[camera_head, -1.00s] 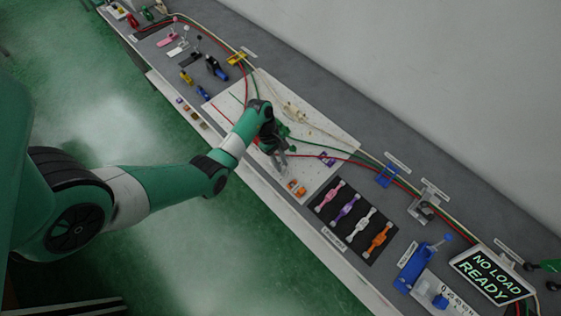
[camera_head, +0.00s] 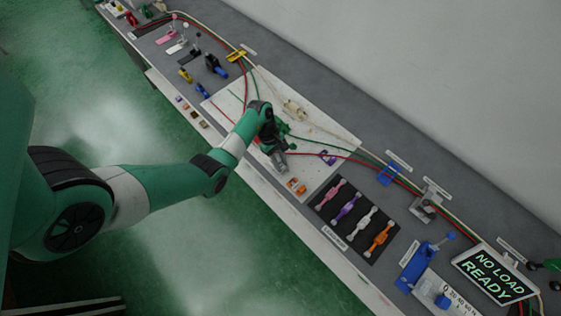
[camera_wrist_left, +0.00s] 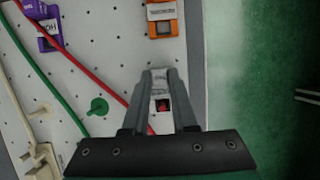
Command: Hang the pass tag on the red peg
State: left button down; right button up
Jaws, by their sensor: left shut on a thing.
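My left gripper (camera_head: 281,167) is over the white pegboard (camera_head: 318,128), near its front edge. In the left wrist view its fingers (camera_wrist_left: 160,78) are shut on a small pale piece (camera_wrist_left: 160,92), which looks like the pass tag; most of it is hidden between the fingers. A small red part with a dark patch (camera_wrist_left: 164,104) shows just behind it between the fingers. I cannot tell whether this is the red peg or part of the tag. A round green peg (camera_wrist_left: 97,106) stands on the board to the left of the fingers.
Orange labelled pieces (camera_wrist_left: 162,20) lie ahead of the fingers, and purple labelled pieces (camera_wrist_left: 48,32) at upper left. A red cable (camera_wrist_left: 88,74) and a green cable (camera_wrist_left: 48,82) cross the board. A dark mat (camera_head: 378,254) with several coloured levers lies to the right.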

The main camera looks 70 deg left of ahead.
pick_arm(q)
jog(key=shift+c, duration=0.7)
grip_release()
notch_tip(320, 180, up, 7)
jog(key=p, duration=0.7)
jog(key=shift+r+p, duration=0.1)
jog(key=shift+p, duration=0.25)
jog(key=shift+d, duration=0.1)
